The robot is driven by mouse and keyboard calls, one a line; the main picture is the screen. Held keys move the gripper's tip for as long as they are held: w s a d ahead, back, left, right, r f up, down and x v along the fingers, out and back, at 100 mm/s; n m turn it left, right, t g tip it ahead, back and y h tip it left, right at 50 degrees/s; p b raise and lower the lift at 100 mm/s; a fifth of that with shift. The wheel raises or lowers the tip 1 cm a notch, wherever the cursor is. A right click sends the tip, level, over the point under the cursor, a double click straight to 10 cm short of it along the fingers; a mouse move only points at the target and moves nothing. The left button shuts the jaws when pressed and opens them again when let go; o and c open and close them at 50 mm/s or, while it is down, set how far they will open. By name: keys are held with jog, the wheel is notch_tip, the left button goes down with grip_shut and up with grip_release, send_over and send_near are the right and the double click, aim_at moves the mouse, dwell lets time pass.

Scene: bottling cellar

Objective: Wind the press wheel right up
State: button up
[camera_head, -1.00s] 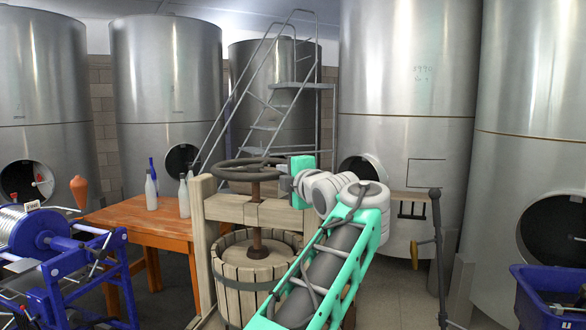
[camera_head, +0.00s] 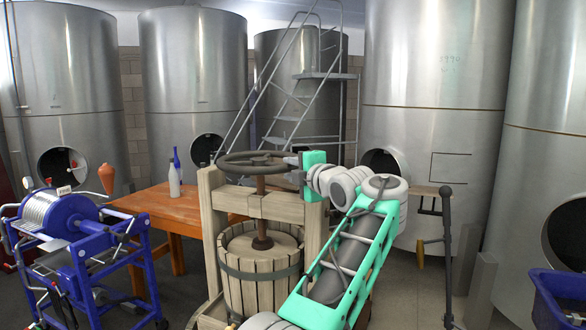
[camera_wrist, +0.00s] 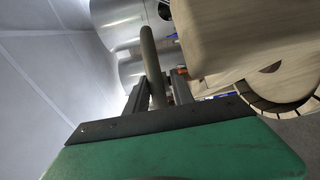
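The press wheel (camera_head: 232,160) is a dark, spoked ring lying flat on top of a screw (camera_head: 261,190) that runs down through the wooden press beam (camera_head: 268,206). My gripper (camera_head: 297,161) is at the right side of the wheel's rim. In the wrist view the grey rim (camera_wrist: 149,50) runs between the two dark fingers of my gripper (camera_wrist: 158,88), which are close on both sides of it. Finger contact is hard to see. The slatted press basket (camera_head: 260,275) stands below the beam.
An orange table (camera_head: 150,198) with bottles (camera_head: 175,180) stands behind the press on the left. A blue reel machine (camera_head: 75,225) is at left. Steel tanks (camera_head: 430,60) and a stair ladder (camera_head: 292,97) fill the back. A blue crate (camera_head: 560,290) is at lower right.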

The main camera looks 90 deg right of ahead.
jog(key=shift+o, duration=1.3)
jog(key=shift+d, duration=0.1)
jog(key=shift+w+r, duration=0.1)
jog(key=shift+s+a+b, duration=0.3)
jog(key=shift+a, duration=0.15)
jog(key=b+v, duration=0.2)
jog(key=v, duration=0.5)
